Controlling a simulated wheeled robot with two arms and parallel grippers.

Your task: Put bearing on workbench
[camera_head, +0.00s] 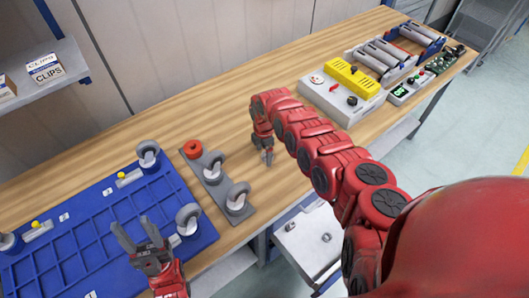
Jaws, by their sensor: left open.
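The workbench (235,110) has a wooden top that runs from lower left to upper right. No part is plainly a bearing. An orange-red ring-shaped piece (193,148) sits at the far end of a grey holder on the bench, and two small metallic pieces (326,237) lie in an open drawer below the front edge. My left gripper (136,231) is open and looks empty above the blue tray (97,230). My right gripper (267,156) points down over the bench, right of the grey holder. Its fingers are too small to tell their opening.
Grey caster wheels (147,153) stand at the tray's corners, and two more stand on the grey holder (218,190). A device with a yellow top (354,78), bins of cylinders (382,56) and a green circuit board (445,60) fill the far right. Bare wood lies behind the tray.

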